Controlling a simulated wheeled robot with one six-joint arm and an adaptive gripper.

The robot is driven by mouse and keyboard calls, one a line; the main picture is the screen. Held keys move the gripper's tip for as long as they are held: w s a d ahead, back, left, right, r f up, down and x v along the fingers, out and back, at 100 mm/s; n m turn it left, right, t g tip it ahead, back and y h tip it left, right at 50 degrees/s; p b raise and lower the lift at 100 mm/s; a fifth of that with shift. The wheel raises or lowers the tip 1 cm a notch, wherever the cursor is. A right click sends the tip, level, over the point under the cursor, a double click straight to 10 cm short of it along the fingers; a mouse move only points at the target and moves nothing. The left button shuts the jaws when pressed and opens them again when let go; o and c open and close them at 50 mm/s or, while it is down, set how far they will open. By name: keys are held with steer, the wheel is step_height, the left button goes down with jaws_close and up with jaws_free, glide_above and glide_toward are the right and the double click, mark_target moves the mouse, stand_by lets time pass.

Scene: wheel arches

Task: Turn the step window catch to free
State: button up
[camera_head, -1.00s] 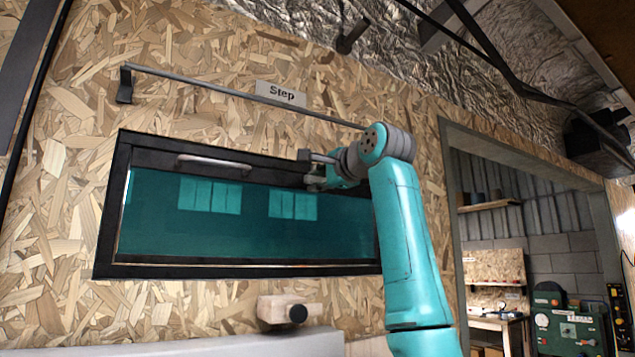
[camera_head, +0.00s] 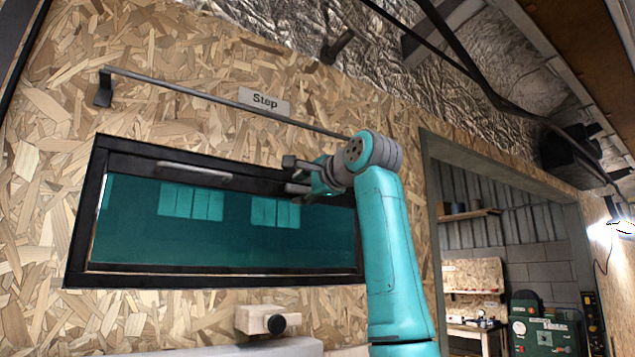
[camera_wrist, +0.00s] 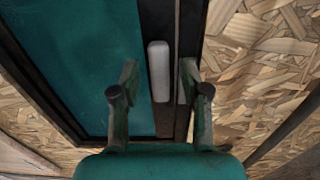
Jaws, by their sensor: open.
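The step window (camera_head: 230,222), a teal pane in a black frame, is set in the chipboard wall under a sign (camera_head: 264,101) reading "Step". A short pale grey catch (camera_wrist: 159,72) lies along the frame in the wrist view, lined up with the frame bar. In the head view only a small part of the catch (camera_head: 297,188) shows beside my gripper (camera_head: 294,181). My gripper (camera_wrist: 158,78) is open, with one finger on each side of the catch. Gaps show on both sides, so it appears not to be gripped.
A grey pull handle (camera_head: 195,170) is on the window's top frame. A long rail (camera_head: 225,103) runs above the window. A wooden block with a black knob (camera_head: 267,320) sits below. A doorway into a workshop is on the right.

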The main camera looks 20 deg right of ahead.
steer(key=v, duration=1)
steer(key=shift+s, duration=0.35)
steer(key=shift+d, duration=0.15)
